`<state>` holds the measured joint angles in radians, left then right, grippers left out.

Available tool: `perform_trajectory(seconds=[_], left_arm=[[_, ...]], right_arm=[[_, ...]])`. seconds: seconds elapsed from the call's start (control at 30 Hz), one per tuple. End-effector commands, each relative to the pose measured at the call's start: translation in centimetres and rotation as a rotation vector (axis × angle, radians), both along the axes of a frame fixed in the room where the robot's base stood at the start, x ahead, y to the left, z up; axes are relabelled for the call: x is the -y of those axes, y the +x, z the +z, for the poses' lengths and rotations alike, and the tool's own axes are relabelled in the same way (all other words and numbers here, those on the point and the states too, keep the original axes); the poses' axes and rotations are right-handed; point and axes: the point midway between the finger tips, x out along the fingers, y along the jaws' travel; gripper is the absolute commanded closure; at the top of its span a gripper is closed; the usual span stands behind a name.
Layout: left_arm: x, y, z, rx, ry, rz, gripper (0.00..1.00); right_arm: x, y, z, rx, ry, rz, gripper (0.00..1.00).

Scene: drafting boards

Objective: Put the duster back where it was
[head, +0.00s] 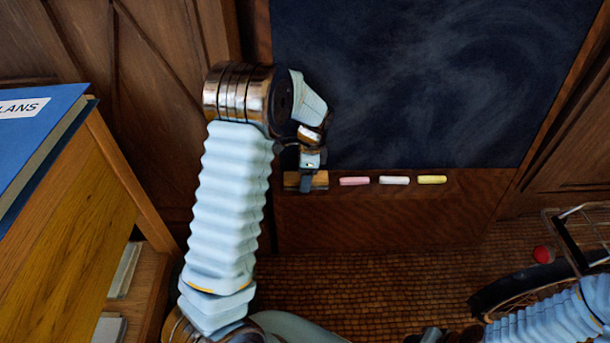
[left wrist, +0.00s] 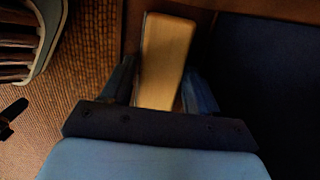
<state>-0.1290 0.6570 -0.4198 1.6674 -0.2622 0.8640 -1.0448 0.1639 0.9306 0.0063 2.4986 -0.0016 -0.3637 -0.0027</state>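The duster (head: 320,181), a small wooden block, is at the left end of the chalk ledge under the blackboard (head: 420,80). My left gripper (head: 308,172) points down at it and partly covers it. In the left wrist view the duster (left wrist: 165,60) is between the two fingers, slightly slanted, with a finger close against each side; the gripper looks shut on it. The duster looks level with the ledge, but I cannot see whether it rests there. My right arm is at the lower right; dark parts at the bottom edge may be its gripper (head: 432,335), too small to read.
Pink (head: 354,181), white (head: 394,180) and yellow (head: 432,179) chalks lie in a row right of the duster. A wooden cabinet with a blue book (head: 35,130) on top stands at the left. A wire basket (head: 585,235) and a red ball (head: 543,254) are at the right.

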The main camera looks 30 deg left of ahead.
Motion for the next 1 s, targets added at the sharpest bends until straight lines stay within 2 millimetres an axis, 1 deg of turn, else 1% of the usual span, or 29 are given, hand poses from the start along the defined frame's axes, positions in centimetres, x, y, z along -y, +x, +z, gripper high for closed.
perform_trajectory(seconds=[0.27,0.37,0.47,0.7,0.8,0.9,1.0], left_arm=[[0.0,0.0,0.1,0.0,0.0,0.0,0.37],[0.1,0.1,0.6,0.003,-0.001,0.0,0.37],[0.2,0.2,2.1,0.003,0.0,-0.001,0.37],[0.7,0.7,7.6,0.005,0.0,0.0,0.37],[0.9,0.8,9.6,0.004,-0.001,0.0,0.37],[1.0,0.9,10.9,0.002,0.0,0.0,0.37],[1.1,0.9,11.8,0.001,0.001,0.0,0.37]], right_arm=[[0.0,0.0,0.0,0.0,0.0,0.0,0.57],[0.0,0.0,0.1,0.0,0.0,0.0,0.57],[-0.1,0.0,0.3,0.0,0.001,0.001,0.57],[-0.2,-0.1,0.8,-0.002,0.003,0.004,0.57],[-0.3,-0.1,1.0,-0.003,0.004,0.006,0.57],[-0.4,-0.2,1.1,-0.003,0.005,0.007,0.57],[-0.4,-0.2,1.2,-0.003,0.005,0.007,0.57]])
